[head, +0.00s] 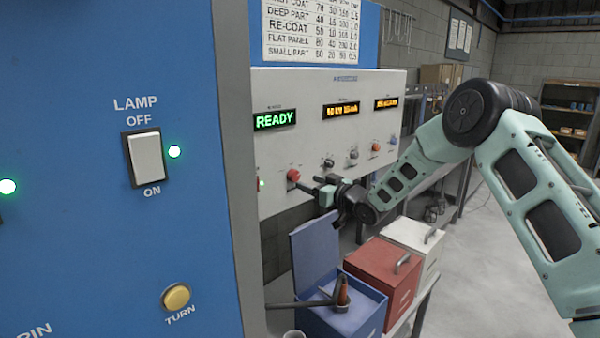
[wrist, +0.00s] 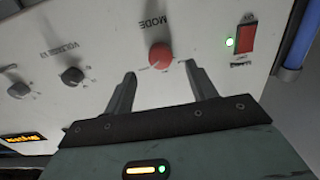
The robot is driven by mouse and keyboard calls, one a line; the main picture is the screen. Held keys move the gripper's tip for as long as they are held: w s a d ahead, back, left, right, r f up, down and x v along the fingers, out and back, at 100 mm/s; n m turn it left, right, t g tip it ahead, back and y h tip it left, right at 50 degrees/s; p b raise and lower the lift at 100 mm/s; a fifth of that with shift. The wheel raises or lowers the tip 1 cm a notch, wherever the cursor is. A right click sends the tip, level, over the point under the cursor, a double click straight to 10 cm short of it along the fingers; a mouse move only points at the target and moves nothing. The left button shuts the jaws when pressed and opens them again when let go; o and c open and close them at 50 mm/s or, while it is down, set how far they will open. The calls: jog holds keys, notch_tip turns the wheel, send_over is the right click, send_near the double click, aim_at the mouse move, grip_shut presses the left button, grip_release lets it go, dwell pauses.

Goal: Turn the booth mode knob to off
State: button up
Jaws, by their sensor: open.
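The booth mode knob is a round red knob (head: 293,175) on the white control panel (head: 300,140) in the head view. In the wrist view the panel appears turned over, and the red knob (wrist: 160,56) sits below the word MODE. Small lettering around the knob is too small to read, and its setting cannot be told. My gripper (head: 305,187) is close to the panel, just right of and below the knob. In the wrist view my open gripper (wrist: 160,77) has its two fingertips apart, one on each side of the knob's lower edge, with nothing between them.
A red rocker switch (wrist: 245,38) with a green light and black knobs (wrist: 73,76) flank the mode knob. A blue cabinet (head: 190,220) with a lamp switch (head: 146,157) fills the left. Blue, red (head: 385,275) and white boxes stand below the panel.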

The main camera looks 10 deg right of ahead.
aim_at(297, 177)
jog(key=shift+p+x, duration=0.85)
jog(key=shift+x, duration=1.8)
jog(key=shift+c, duration=0.4)
jog(key=c, duration=0.9)
